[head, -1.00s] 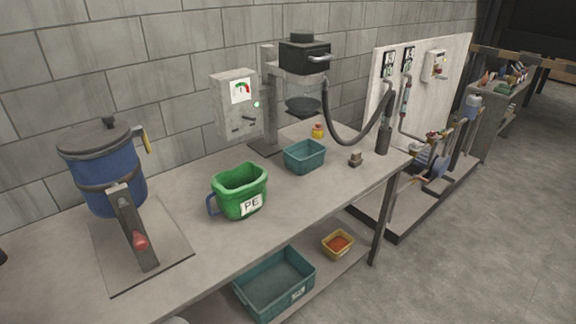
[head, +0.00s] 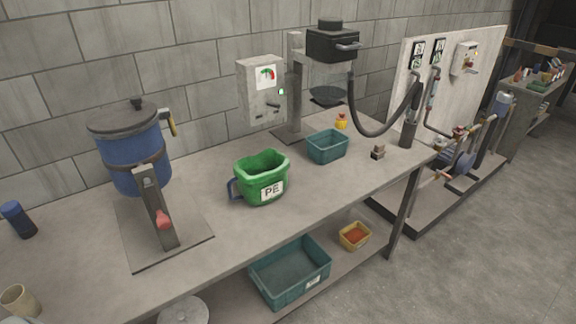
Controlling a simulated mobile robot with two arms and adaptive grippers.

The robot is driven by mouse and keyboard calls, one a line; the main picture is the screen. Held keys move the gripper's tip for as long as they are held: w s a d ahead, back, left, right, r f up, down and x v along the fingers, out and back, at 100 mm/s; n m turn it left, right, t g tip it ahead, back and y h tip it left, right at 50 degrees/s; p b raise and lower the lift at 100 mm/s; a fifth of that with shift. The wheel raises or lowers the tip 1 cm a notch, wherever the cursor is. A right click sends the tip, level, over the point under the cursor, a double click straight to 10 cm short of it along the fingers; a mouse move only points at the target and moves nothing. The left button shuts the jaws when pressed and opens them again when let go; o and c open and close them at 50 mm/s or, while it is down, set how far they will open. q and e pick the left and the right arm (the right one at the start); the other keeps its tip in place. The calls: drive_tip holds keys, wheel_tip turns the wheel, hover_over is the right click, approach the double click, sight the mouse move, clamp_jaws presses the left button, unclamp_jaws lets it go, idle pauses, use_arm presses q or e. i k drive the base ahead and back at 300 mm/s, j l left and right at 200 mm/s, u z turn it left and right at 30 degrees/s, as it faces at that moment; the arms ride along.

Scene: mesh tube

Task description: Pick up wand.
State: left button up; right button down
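What looks like the wand (head: 409,127) is a dark upright cylinder at the far right end of the workbench. A thick black hose (head: 367,131) hangs in a loop and joins its top to the black box (head: 333,43) on the grey stand. Whether the wand stands on the bench or in a holder I cannot tell. Neither of my grippers is in view.
On the bench (head: 215,235) are a green PE jug (head: 262,178), a teal bin (head: 328,147), a blue lidded pot (head: 132,150) and a dark blue cylinder (head: 18,219). A teal crate (head: 290,272) and a yellow bin (head: 354,236) sit below. Floor at right is clear.

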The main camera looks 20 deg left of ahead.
sight(416, 99)
drive_tip(key=i+l+u, duration=0.1)
drive_tip(key=i, duration=0.35)
drive_tip(key=i+l+u, duration=0.15)
drive_tip(key=i, duration=0.3)
